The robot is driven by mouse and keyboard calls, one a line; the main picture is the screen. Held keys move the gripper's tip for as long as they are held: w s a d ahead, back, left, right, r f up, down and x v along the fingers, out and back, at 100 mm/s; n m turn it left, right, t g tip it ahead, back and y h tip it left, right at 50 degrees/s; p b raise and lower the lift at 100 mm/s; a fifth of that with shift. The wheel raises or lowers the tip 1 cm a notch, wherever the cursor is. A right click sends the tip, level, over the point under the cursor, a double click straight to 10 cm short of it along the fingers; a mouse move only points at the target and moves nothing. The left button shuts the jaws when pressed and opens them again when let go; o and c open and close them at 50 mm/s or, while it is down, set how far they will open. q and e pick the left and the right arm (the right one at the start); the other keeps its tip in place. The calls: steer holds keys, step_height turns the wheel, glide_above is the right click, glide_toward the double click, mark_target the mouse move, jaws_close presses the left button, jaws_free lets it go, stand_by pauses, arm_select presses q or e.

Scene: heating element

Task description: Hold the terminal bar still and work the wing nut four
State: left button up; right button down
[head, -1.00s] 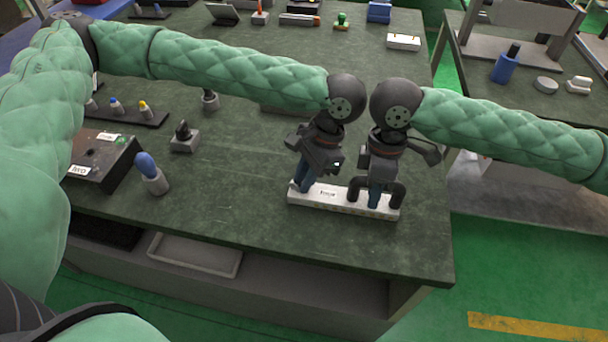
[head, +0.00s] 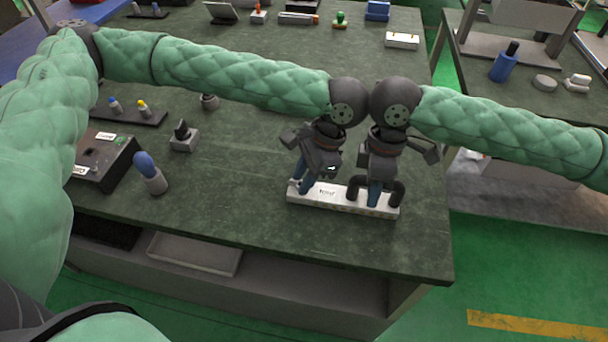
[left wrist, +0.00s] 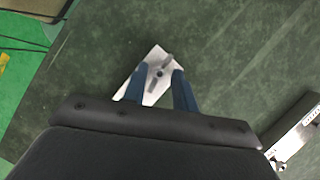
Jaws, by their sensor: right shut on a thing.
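The terminal bar (head: 330,201) is a pale block with a label, lying near the table's front right. My left gripper (head: 302,186) is over the bar's left end, pointing down. In the left wrist view its blue fingers (left wrist: 160,72) stand apart on either side of a small grey wing nut (left wrist: 167,59) on a pale plate (left wrist: 152,55). A gap shows between fingers and nut. In the head view this nut is mostly hidden by the gripper. My right gripper (head: 375,198) is shut on the terminal bar near its right end, between dark curved parts (head: 397,193).
The table's front edge is close to the bar. The tabletop between holder and bar is clear.

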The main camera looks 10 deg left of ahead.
arm_select(q)
steer(key=shift+o, duration=0.8)
step_height(320, 180, up, 10)
